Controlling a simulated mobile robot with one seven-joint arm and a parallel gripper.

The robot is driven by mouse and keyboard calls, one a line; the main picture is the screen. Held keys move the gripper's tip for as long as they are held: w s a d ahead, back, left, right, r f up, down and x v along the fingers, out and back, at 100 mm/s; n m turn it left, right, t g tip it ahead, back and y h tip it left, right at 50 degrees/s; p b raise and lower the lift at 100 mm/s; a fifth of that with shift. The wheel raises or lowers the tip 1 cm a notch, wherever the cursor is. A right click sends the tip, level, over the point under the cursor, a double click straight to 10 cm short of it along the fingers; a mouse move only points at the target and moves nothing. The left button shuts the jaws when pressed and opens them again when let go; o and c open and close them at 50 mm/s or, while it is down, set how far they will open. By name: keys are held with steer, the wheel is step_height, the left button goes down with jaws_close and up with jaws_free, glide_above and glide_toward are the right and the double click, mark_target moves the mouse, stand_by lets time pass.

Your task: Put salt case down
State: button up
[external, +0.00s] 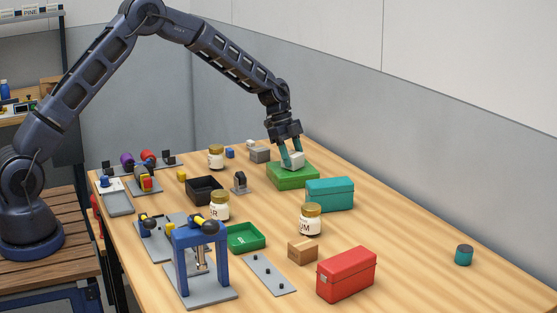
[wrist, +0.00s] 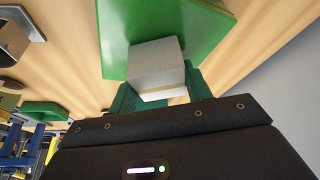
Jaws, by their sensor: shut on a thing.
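A small white-grey case (external: 295,159), which I take to be the salt case, is between the teal fingers of my gripper (external: 291,156). The gripper points down and is shut on it. In the wrist view the case (wrist: 156,62) shows a pale top and a thin cream band near its lower edge, with a finger of my gripper (wrist: 160,90) on each side. Under the case is a green block or platform (external: 293,179), also in the wrist view (wrist: 115,40). I cannot tell whether the case touches the green surface.
A teal box (external: 330,194) stands just front-right of the green platform, and a grey block (external: 260,154) just behind-left. Jars (external: 310,219), a black tray (external: 205,190), a green tray (external: 246,237) and a red box (external: 346,275) stand nearer. The table's right side is mostly clear.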

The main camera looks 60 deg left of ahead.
steer(key=o, duration=1.1)
steer(key=shift+f, duration=0.15)
steer(key=shift+c, duration=0.2)
steer(key=v, duration=1.2)
steer(key=s+d+r+n+t+y, duration=0.1)
steer(key=s+d+r+n, duration=0.25)
steer(key=s+r, duration=0.85)
steer(key=s+d+r+n+y, duration=0.3)
steer(key=s+r, duration=0.6)
steer(key=s, duration=0.7)
steer(key=s+d+f+n+t, duration=0.1)
steer(key=s+n, duration=0.6)
steer(key=s, duration=2.3)
step_height(320, 180, down, 2)
steer(key=shift+s+d+f+t, duration=0.1)
steer(key=shift+s+d+t, duration=0.15)
steer(key=shift+t, duration=0.25)
